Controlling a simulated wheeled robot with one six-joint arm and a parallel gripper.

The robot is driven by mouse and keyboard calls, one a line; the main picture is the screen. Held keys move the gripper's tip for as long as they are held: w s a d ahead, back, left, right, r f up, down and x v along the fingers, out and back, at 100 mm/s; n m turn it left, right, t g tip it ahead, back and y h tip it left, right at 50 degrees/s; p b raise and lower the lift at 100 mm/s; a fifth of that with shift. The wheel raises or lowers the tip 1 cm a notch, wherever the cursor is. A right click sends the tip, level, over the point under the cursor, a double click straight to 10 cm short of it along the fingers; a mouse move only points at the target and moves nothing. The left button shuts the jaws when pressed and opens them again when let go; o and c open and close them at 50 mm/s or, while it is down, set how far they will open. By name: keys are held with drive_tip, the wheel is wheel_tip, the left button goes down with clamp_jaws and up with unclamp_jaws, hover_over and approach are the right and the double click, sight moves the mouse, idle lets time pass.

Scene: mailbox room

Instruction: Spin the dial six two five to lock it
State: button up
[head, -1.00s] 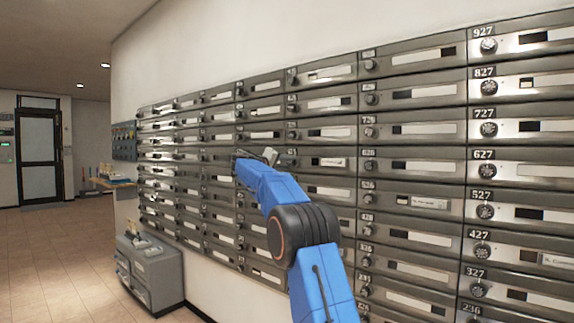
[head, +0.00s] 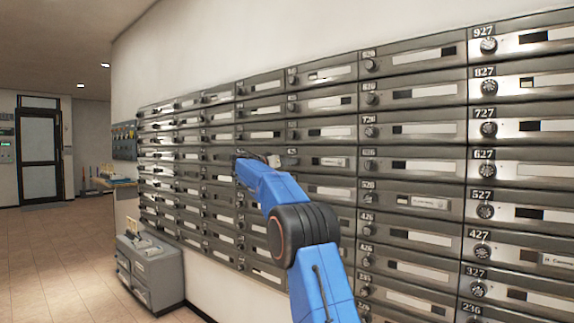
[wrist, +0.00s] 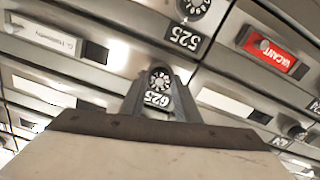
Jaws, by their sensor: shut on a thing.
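The dial (wrist: 160,78) of box 625 shows in the wrist view, black with white marks around its rim. Its 625 plate (wrist: 157,100) appears upside down just below it. My gripper (wrist: 160,74) has one finger on each side of this dial and is shut on it. In the head view my gripper (head: 272,160) is against the mailbox wall, at the end of my blue arm, beside the 625 column. The dial's exact reading is too small to tell.
The dial of box 525 (wrist: 192,8) is close by in the wrist view. A red VACANT plate (wrist: 272,50) lies to its right. Rows of grey mailboxes (head: 420,134) fill the wall. A grey cabinet (head: 160,272) stands at the left; the floor (head: 60,265) there is open.

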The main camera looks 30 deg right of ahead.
drive_tip(key=shift+f+m, duration=0.15)
drive_tip(key=shift+m, duration=0.25)
drive_tip(key=o, duration=1)
drive_tip(key=shift+d, duration=0.1)
drive_tip(key=shift+o, duration=0.2)
drive_tip(key=v, duration=1.7)
drive_tip(key=shift+a, duration=0.25)
drive_tip(key=shift+s, duration=0.1)
